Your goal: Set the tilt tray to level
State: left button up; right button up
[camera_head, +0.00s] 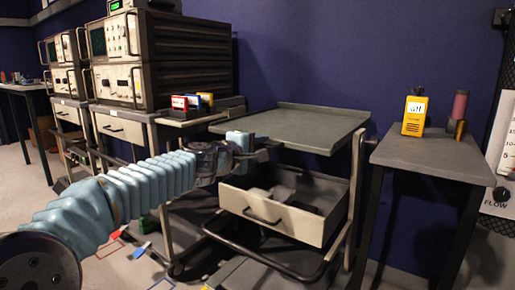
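The tilt tray (300,122) is a flat grey-green top with a thin rim, carried on a wheeled cart in the middle of the head view. Its surface looks close to flat, but I cannot tell its exact slope. My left arm, in a pale blue sleeve, comes in from the left. My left gripper (262,150) is at the tray's front edge, just under or against it; I cannot tell whether it touches. Its fingers are small and dark, so their opening is unclear. My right gripper is not in view.
Below the tray an open drawer (280,210) juts forward with dark items inside. Stacked instruments (165,60) stand on a cart at left. Floor shows at lower left.

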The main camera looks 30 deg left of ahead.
pick_arm(q)
jog(key=s+a+r+p, duration=0.1)
jog(key=s, duration=1.2)
jog(key=shift+s+r+p, duration=0.25)
jog(key=shift+s+p, duration=0.05)
jog(key=shift+s, duration=0.05)
